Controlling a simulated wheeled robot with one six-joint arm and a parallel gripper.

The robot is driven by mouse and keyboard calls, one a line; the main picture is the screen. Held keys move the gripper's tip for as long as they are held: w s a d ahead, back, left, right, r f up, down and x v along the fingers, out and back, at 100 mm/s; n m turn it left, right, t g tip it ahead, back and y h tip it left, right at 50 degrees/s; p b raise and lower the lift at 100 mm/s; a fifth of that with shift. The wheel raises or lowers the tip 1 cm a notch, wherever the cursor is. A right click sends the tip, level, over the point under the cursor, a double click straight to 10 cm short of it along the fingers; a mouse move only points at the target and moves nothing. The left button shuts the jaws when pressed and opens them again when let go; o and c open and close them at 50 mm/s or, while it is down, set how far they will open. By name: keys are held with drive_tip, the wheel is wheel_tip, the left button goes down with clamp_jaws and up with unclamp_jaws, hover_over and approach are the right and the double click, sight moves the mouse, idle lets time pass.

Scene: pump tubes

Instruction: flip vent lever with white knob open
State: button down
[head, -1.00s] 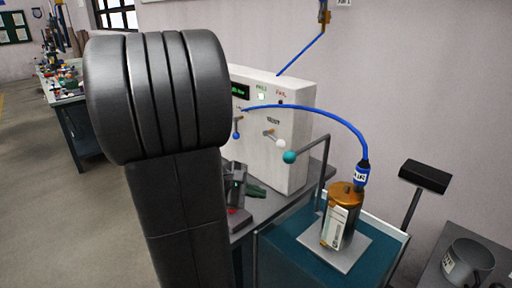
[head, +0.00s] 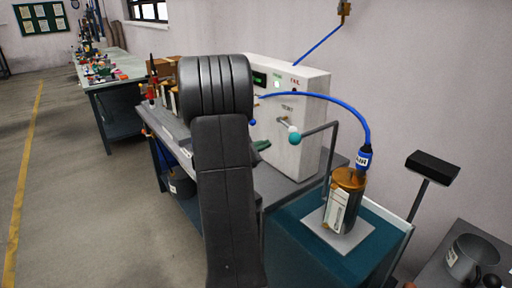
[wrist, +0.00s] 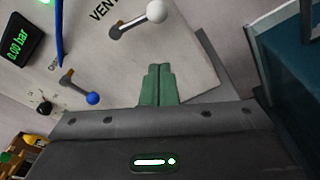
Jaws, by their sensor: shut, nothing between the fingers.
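The vent lever's white knob (wrist: 157,11) is at the top of the wrist view, on a metal rod from the white panel under the word VENT. In the head view the white knob (head: 291,126) is partly hidden by a teal ball (head: 295,138) in front of it. My gripper (wrist: 157,68) shows in the wrist view as a dark body with green fingers shut together, empty. The fingertips are apart from the knob, below it in that picture. In the head view my arm hides most of the gripper.
A lever with a blue knob (wrist: 92,98) and a pressure display (wrist: 18,40) reading 0.00 bar share the panel. A blue hose (head: 345,106) arches to a copper-topped canister (head: 345,200) on a teal bench (head: 290,225). The teal ball's bent rod stands right of the panel.

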sight(287, 126)
drive_tip(key=w+d+r+p, duration=0.1)
drive_tip(key=w+d, duration=0.2)
drive_tip(key=d, duration=0.3)
drive_tip(key=shift+d+r, duration=0.2)
drive_tip(key=shift+r, duration=0.05)
drive_tip(key=shift+s+d+r+n, duration=0.1)
drive_tip(key=shift+s+r+n, duration=0.05)
drive_tip(key=shift+r+n, duration=0.55)
idle(1.1)
